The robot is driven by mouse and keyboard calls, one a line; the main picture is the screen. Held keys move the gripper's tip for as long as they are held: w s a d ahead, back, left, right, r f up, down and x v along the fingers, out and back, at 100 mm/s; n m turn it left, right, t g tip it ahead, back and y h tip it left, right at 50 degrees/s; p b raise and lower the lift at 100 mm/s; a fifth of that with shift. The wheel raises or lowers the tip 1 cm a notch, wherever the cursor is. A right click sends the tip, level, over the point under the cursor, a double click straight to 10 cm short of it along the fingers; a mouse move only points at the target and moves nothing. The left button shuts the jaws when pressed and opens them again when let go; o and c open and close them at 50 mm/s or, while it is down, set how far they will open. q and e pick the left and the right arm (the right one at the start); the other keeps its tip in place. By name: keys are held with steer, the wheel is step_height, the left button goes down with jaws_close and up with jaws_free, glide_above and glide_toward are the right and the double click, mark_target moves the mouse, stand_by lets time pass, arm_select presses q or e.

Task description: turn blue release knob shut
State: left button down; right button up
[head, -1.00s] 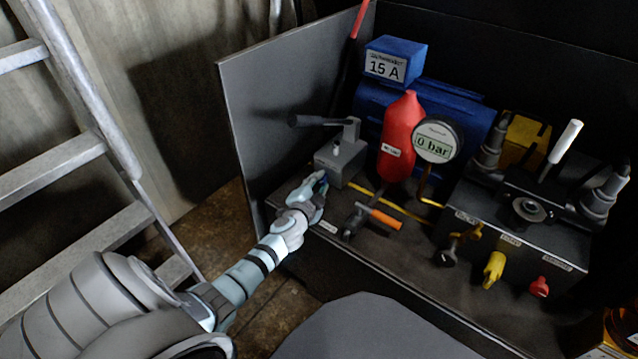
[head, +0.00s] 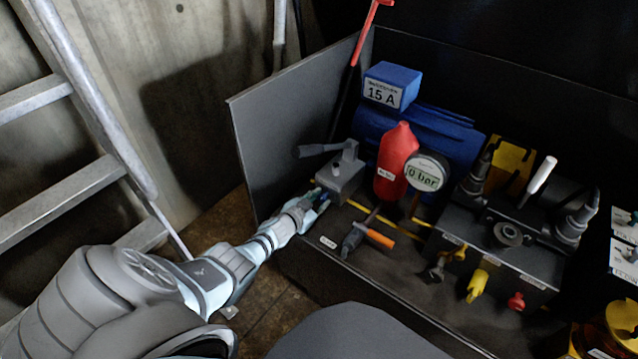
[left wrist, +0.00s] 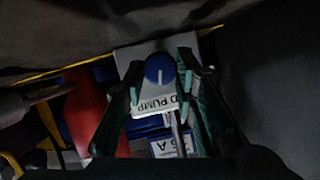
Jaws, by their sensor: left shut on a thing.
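The blue release knob (left wrist: 159,69) has a white line on its face and sits on the grey hand pump block (head: 345,174). In the left wrist view the line points roughly along the picture's vertical. My left gripper (head: 314,196) is at the near side of the block. In the left wrist view its two fingers (left wrist: 161,78) lie on either side of the knob, shut on it. In the head view the fingers mostly hide the knob. A label ending in "PUMP" (left wrist: 158,104) shows beside the knob. My right gripper is out of view.
The pump lever (head: 318,151) stands above the block. An orange-handled valve (head: 376,238) is to the right. A red bottle (head: 395,165), a gauge reading 0 bar (head: 425,174) and a blue 15 A box (head: 391,86) stand behind. A metal ladder (head: 85,185) is at left.

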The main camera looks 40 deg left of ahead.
arm_select(q)
steer(key=shift+a+n+h, duration=0.15)
steer(key=shift+n+h, duration=0.15)
steer(key=shift+n, duration=0.1)
steer(key=shift+n+h, duration=0.3)
steer(key=shift+n, duration=0.2)
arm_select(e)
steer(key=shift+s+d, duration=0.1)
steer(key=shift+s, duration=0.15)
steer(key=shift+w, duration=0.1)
arm_select(q)
steer(key=c, duration=1.6)
jaws_free()
steer(key=shift+o, duration=0.2)
steer(key=shift+s+a, duration=0.1)
